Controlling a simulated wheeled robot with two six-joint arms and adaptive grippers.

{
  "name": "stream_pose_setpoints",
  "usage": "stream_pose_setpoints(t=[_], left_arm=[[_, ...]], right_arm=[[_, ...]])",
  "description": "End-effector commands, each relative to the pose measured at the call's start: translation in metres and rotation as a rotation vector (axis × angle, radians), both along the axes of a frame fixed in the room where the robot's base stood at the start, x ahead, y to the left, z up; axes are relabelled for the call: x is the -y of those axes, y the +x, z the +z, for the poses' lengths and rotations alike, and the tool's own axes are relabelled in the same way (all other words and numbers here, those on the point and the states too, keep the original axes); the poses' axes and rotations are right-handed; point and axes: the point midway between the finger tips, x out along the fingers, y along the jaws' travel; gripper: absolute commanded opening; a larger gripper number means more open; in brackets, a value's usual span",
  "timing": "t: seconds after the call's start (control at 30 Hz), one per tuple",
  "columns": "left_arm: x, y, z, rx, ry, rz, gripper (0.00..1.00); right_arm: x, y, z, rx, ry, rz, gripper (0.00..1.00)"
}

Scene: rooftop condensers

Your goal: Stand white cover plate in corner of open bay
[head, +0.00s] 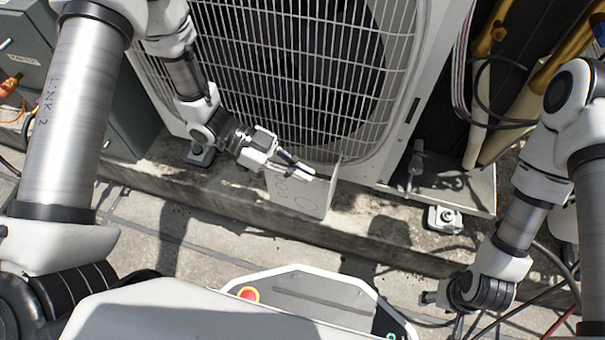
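The white cover plate (312,199) is in front of the lower edge of the condenser's fan grille, above the concrete ledge. It is a thin, pale panel with round marks on its face. My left gripper (298,170) is at the plate's upper edge, with its fingers closed on it. The fingers hide part of that edge. The open bay (437,125) is to the right of the grille, dark inside, with a pale floor pan at its bottom. My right gripper (432,298) is low at the right, away from the plate; its fingers are too small to read.
Tan insulated pipes (487,125) and dark cables run down the bay's right side. A service valve (416,170) stands at its front left. A mounting foot (444,219) sits below the pan. A grey cabinet (140,115) stands at the left.

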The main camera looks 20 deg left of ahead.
Motion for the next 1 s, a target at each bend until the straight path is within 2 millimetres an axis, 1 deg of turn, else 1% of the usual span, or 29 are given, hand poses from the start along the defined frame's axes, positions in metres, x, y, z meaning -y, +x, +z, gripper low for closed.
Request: stream_pose_setpoints(t=[0.03, 0.13, 0.4, 0.53, 0.6, 0.63, 0.9, 1.0], left_arm=[[-0.001, 0.0, -0.007, 0.001, -0.002, 0.0, 0.0], [-0.005, -0.002, -0.016, -0.001, -0.001, -0.006, 0.0], [-0.006, -0.003, -0.016, 0.0, 0.0, -0.008, 0.0], [-0.006, -0.003, -0.019, -0.001, 0.0, -0.008, 0.0], [-0.006, -0.003, -0.019, -0.001, 0.001, -0.008, 0.27], [-0.006, -0.003, -0.019, -0.001, 0.001, -0.008, 0.31], [-0.006, -0.003, -0.019, 0.0, 0.001, -0.008, 0.31], [-0.006, -0.002, -0.023, 0.001, 0.001, -0.008, 0.31]], right_arm=[[0.0, 0.0, -0.008, 0.0, 0.0, 0.0, 0.55], [0.0, 0.0, -0.012, 0.001, 0.0, -0.001, 0.55], [0.0, 0.001, -0.01, 0.001, 0.0, -0.001, 0.55], [0.0, 0.0, -0.011, 0.001, 0.0, -0.001, 0.55], [0.0, 0.0, -0.011, 0.001, 0.0, -0.001, 0.55], [0.0, 0.0, -0.011, 0.001, 0.0, -0.001, 0.55], [0.0, 0.0, -0.012, 0.001, 0.0, -0.001, 0.55], [0.0, 0.001, -0.019, 0.002, 0.0, -0.002, 0.55]])
